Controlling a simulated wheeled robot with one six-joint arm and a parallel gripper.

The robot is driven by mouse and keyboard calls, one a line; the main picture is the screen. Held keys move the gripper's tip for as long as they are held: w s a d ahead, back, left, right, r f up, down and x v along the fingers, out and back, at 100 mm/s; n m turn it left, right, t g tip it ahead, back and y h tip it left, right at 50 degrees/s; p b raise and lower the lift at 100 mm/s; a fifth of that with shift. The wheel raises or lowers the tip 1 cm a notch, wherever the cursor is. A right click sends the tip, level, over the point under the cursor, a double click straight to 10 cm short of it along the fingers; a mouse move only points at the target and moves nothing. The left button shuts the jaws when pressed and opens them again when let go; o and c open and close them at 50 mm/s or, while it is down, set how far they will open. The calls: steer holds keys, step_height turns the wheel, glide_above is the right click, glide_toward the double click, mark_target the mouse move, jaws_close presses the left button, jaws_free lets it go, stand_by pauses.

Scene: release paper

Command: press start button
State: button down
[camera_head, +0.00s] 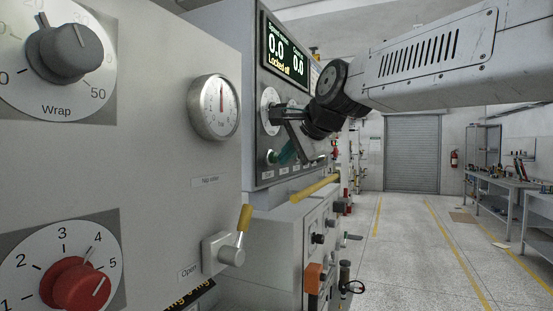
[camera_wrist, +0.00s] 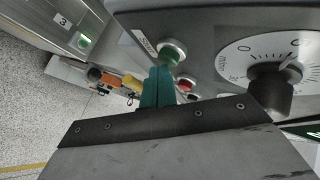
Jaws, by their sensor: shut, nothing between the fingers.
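A green button (camera_wrist: 171,54) in a pale ring is on the grey panel in the wrist view. The teal fingers of my gripper (camera_wrist: 160,72) are closed together, with nothing between them. Their tips are just below the green button in that view; I cannot tell whether they touch it. In the head view my gripper (camera_head: 287,153) is at the lower part of the control panel (camera_head: 262,90), by a row of small controls. A red button (camera_wrist: 187,84) is beside the fingers in the wrist view.
A dial with a black knob (camera_wrist: 270,88) is close to the right of my fingers. A yellow handle (camera_head: 316,188) sticks out below the panel. A large cabinet with a red knob (camera_head: 80,286) fills the left. The floor aisle (camera_head: 410,240) is clear.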

steer(key=shift+w+a, duration=0.1)
steer(key=shift+a, duration=0.15)
steer(key=shift+d, duration=0.15)
stand_by(0.4)
steer(key=shift+s+d, duration=0.3)
steer(key=shift+d, duration=0.35)
steer(key=shift+s+d, duration=0.3)
steer(key=shift+d, duration=0.5)
steer(key=shift+s+d, duration=0.25)
steer(key=shift+d, duration=0.55)
steer(key=shift+s+d, duration=0.3)
steer(key=shift+d, duration=0.5)
